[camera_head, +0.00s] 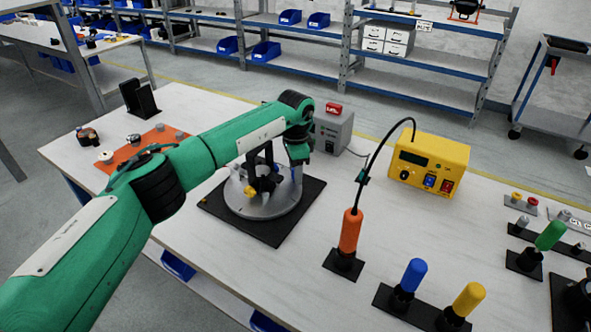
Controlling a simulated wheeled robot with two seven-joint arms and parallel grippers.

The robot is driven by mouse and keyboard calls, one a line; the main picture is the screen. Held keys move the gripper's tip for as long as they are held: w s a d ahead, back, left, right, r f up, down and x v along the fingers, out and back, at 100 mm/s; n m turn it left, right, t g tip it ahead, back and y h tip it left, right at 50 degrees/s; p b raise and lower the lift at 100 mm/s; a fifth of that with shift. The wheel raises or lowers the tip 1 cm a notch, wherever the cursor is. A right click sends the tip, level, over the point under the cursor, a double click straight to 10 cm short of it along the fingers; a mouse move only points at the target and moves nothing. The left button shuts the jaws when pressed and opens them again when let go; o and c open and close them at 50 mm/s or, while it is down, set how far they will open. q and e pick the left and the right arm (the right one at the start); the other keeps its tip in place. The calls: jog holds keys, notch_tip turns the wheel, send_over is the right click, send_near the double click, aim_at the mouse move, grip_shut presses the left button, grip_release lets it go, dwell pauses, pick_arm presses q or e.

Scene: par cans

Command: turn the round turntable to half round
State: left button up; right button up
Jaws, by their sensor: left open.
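The round turntable (262,209) is a grey metal disc on a black square base plate (222,208) in the middle of the table. A small yellow part (250,191) shows at the left of the disc. My left arm reaches over from the left, and its wrist is above the far right side of the disc. My left gripper (272,182) is open, low over the disc among dark upright parts. I cannot tell the fingers clearly from those parts, nor whether they touch anything. My right gripper is not in view.
Behind stands a grey box with a red top (333,109). A yellow device (429,164) is cabled to an orange-handled tool (350,231) in a stand. Blue (413,274) and yellow (468,299) handles stand in front. An orange mat (120,160) with small parts lies left. White table is clear around the base plate.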

pick_arm(q)
notch_tip(320, 180, up, 14)
jog(key=shift+b, duration=0.4)
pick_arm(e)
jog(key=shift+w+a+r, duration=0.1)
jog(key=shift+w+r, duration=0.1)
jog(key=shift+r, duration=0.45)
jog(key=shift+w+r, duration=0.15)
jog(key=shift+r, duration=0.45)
